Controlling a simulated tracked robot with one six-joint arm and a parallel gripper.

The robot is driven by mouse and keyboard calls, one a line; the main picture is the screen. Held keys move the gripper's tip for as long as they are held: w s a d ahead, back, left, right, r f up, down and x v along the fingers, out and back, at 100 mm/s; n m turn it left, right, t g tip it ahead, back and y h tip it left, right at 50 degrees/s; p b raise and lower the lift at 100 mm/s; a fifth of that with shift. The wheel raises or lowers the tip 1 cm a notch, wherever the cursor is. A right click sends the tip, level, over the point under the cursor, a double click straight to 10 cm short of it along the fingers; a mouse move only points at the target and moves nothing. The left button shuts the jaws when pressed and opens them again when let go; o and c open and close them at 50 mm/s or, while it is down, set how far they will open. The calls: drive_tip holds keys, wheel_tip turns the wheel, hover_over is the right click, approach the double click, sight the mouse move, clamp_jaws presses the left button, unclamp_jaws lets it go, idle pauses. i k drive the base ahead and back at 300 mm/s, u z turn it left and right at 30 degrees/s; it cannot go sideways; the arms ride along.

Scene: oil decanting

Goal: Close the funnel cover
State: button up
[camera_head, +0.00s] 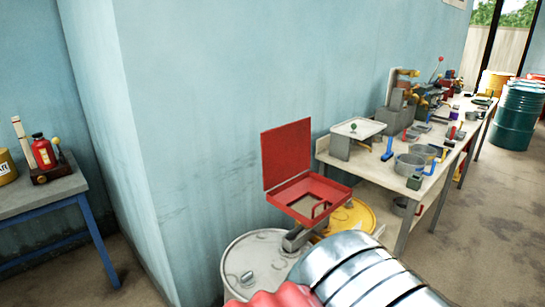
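The red square funnel (309,196) stands low against the blue wall, above the drums. Its flat red cover (286,155) is open and stands nearly upright at the funnel's back left edge. My gripper cannot be made out in this view. A large silver cylinder, apparently part of my arm, fills the bottom centre in front of the drums.
A pale drum (250,262) and a yellow drum (352,215) stand under the funnel. A long workbench (375,178) with tools and pots runs along the wall at right. A blue-legged table (45,195) is at left. The floor at right is clear.

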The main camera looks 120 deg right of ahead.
sight(285, 149)
drive_tip(key=i, duration=0.5)
drive_tip(key=z, duration=2.35)
drive_tip(key=i, duration=1.75)
